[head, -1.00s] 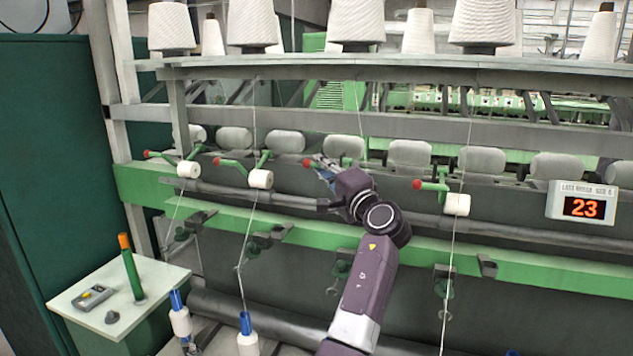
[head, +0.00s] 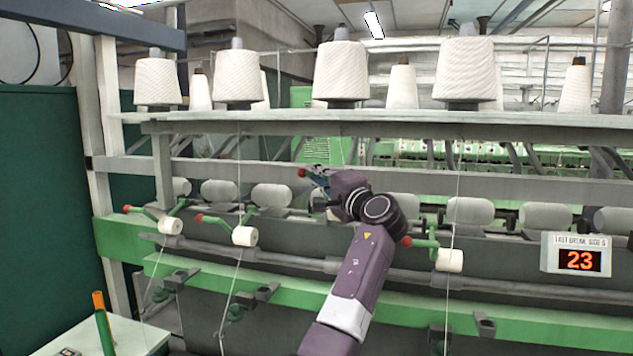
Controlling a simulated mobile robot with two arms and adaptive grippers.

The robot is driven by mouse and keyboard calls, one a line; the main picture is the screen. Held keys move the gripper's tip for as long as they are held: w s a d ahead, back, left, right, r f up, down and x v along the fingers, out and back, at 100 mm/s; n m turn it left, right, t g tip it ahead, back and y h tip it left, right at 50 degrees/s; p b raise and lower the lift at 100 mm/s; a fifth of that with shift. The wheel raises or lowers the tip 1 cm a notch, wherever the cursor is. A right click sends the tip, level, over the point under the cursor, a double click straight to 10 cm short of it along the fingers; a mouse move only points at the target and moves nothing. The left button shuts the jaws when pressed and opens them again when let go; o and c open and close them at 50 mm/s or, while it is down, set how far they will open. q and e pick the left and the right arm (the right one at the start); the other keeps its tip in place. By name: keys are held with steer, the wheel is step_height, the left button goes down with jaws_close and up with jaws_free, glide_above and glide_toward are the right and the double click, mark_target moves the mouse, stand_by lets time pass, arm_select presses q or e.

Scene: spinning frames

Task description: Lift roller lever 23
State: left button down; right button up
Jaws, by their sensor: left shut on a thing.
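My left gripper (head: 319,180) is shut on the roller lever (head: 302,172) whose red knob sticks out past its fingers to the left. This knob stands clearly higher than those of the neighbouring levers. Most of this lever and its roller are hidden behind my gripper and wrist. A display (head: 579,260) on the right reads 23 in red digits. My right gripper is not in view.
Two green levers with red knobs and white rollers, one left (head: 171,225) and one nearer (head: 245,236), stay low. Another lever's white roller (head: 449,260) is right of my arm. Yarn cones (head: 341,72) stand on the shelf above. A small table (head: 130,335) is at lower left.

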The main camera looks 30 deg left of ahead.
arm_select(q)
steer(key=shift+a+r, duration=0.2)
steer(key=shift+r, duration=0.3)
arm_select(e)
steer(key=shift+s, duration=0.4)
arm_select(q)
steer(key=shift+r, duration=0.2)
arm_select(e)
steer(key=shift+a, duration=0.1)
arm_select(q)
steer(key=c, duration=2.2)
jaws_free()
steer(key=shift+o, duration=0.9)
steer(key=shift+w+a+f, duration=0.1)
steer(key=shift+w, duration=0.05)
steer(key=shift+w+f, duration=0.15)
steer(key=shift+f, duration=0.15)
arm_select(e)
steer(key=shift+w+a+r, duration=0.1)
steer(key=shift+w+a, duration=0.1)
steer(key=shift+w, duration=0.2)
